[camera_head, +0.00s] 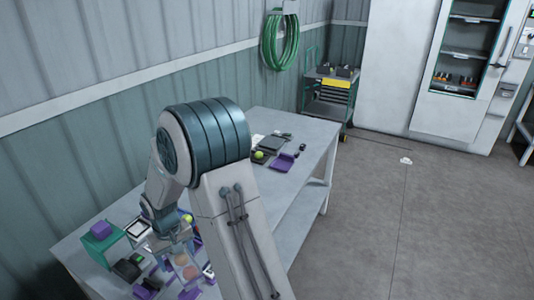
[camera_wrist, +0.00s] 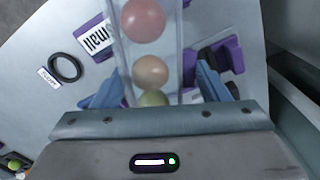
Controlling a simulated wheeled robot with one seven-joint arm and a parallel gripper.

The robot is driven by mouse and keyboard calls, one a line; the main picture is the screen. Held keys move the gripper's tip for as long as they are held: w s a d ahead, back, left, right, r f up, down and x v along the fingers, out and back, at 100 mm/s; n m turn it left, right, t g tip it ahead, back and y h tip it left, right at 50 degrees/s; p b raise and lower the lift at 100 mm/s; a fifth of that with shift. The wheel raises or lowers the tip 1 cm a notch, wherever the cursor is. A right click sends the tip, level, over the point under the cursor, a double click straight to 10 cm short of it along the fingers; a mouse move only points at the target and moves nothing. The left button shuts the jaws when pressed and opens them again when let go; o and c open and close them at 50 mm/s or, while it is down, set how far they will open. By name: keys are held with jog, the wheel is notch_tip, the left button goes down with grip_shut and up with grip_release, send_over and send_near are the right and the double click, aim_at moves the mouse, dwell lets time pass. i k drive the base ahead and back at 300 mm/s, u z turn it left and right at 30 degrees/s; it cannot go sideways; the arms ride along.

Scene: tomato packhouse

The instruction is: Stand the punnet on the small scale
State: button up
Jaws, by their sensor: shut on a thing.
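A clear punnet (camera_wrist: 174,52) is between my gripper's two blue fingers (camera_wrist: 157,88) in the wrist view, and my gripper is shut on it. A red, an orange and a greenish tomato show in a row inside. In the head view the punnet (camera_head: 186,264) is below my gripper (camera_head: 172,242), over the near part of the bench. I cannot tell whether its base touches anything. I cannot surely make out the small scale; my arm hides part of the bench.
A green box (camera_head: 100,246) with a purple block stands at the bench's left. A black device (camera_head: 127,268) is near the front. A black ring (camera_wrist: 66,68) lies by a small label. The far bench (camera_head: 300,135) holds dark and purple trays and a yellow-green ball.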

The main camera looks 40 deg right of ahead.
aim_at(271, 142)
jog(key=k, duration=0.35)
jog(key=z, duration=1.9)
jog(key=i, duration=3.6)
jog(key=u, duration=1.7)
